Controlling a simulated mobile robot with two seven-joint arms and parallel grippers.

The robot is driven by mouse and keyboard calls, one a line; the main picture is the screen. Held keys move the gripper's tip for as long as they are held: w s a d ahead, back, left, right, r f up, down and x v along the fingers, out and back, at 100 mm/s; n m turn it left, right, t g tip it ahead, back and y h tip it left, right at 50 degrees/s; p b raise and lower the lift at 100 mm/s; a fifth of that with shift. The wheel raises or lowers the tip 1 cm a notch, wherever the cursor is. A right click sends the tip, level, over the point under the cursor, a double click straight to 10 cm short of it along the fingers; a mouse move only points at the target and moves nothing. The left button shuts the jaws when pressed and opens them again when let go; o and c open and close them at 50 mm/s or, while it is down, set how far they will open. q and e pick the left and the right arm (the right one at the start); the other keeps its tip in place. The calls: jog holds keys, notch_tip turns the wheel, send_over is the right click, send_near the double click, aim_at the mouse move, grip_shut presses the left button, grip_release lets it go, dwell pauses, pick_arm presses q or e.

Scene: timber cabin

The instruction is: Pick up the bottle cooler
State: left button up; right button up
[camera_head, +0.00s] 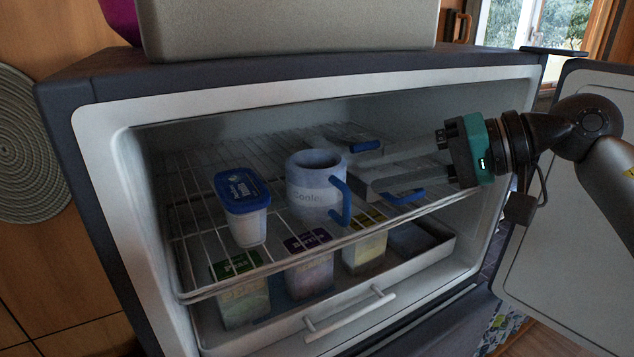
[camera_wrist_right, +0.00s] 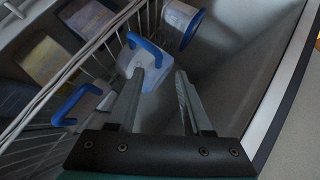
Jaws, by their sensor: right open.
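The bottle cooler (camera_head: 312,188) is a pale blue-grey cylinder with a lettered front and a blue handle. It stands upright on the wire shelf inside the open freezer, in the head view. My right gripper (camera_head: 356,163) reaches in from the right with its jaws open and its fingers close to the cooler's right side, apparently holding nothing. In the right wrist view the open fingers (camera_wrist_right: 160,72) point at a whitish body with a blue handle (camera_wrist_right: 147,46), probably the cooler. Whether they touch it is unclear. My left gripper does not show.
A blue-lidded tub (camera_head: 244,205) stands left of the cooler. A blue-handled item (camera_head: 405,196) lies under my right fingers. Boxes (camera_head: 310,262) sit in the tray below the shelf (camera_head: 185,243). The open freezer door (camera_head: 580,270) is at the right.

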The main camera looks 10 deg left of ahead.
aim_at(339, 179)
jog(key=x, duration=0.1)
jog(key=p+x, duration=0.1)
jog(key=x, duration=0.2)
jog(key=shift+w+a+p, duration=0.25)
jog(key=shift+w+p, duration=0.1)
jog(key=shift+a+f, duration=0.2)
jog(key=shift+c, duration=0.2)
jog(key=shift+c, duration=0.8)
grip_shut()
